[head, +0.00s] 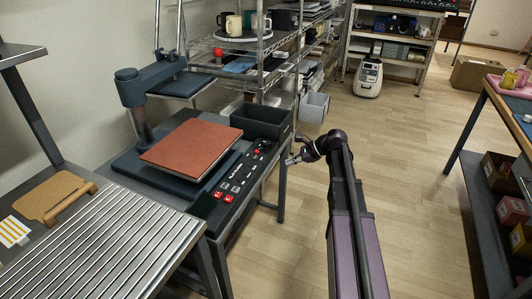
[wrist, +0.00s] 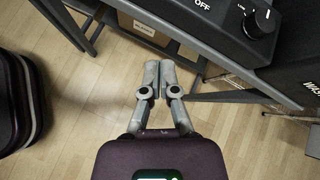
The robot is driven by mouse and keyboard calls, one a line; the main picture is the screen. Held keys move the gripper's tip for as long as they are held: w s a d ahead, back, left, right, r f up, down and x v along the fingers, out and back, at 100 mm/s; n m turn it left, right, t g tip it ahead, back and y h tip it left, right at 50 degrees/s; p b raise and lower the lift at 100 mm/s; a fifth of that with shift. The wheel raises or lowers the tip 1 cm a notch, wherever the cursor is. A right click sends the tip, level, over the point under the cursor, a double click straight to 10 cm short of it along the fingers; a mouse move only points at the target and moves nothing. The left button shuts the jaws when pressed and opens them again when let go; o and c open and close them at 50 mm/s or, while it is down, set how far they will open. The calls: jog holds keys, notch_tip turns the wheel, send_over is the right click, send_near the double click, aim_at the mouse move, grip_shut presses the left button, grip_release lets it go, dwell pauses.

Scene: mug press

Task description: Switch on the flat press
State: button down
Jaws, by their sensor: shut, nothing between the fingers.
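The flat press (head: 192,149) stands on a dark table at the left, with a reddish-brown plate and a raised dark upper plate swung to the back. Its control panel (head: 238,181) runs along the front right side, with two red switches (head: 222,197) at the near end and several small controls farther along. My gripper (head: 291,160) is beside the far end of the panel, to its right and apart from it. In the wrist view the fingers (wrist: 160,66) are together and empty. A panel edge with an "OFF" label and a dark knob (wrist: 260,23) shows at top right there.
A dark bin (head: 262,122) sits on the table behind the panel. A slatted metal table (head: 100,240) with a brown board is at near left. Wire shelves (head: 265,50) stand behind. The wooden floor (head: 410,150) to the right is clear.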

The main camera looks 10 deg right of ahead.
jog(key=w+d+r+m, duration=0.1)
jog(key=w+d+m+t+y, duration=0.1)
jog(key=w+d+r+m, duration=0.1)
jog(key=d, duration=0.1)
jog(key=shift+w+r+t+y, duration=0.15)
jog(key=shift+r+t+y, duration=0.15)
jog(key=shift+r, duration=0.05)
jog(key=shift+a+f, duration=0.1)
jog(key=b, duration=0.5)
send_near(265, 159)
jog(key=x, duration=0.6)
jog(key=shift+w+f, duration=0.2)
jog(key=shift+w, duration=0.05)
jog(key=shift+w+a+r+p, duration=0.3)
jog(key=shift+a+r+p, duration=0.3)
jog(key=shift+a+p, duration=0.1)
jog(key=shift+w+a+r, duration=0.1)
jog(key=shift+w+a, duration=0.05)
jog(key=shift+a, duration=0.25)
jog(key=shift+w+a+r, duration=0.1)
jog(key=shift+w+a, duration=0.05)
jog(key=shift+a, duration=0.3)
jog(key=shift+a, duration=0.1)
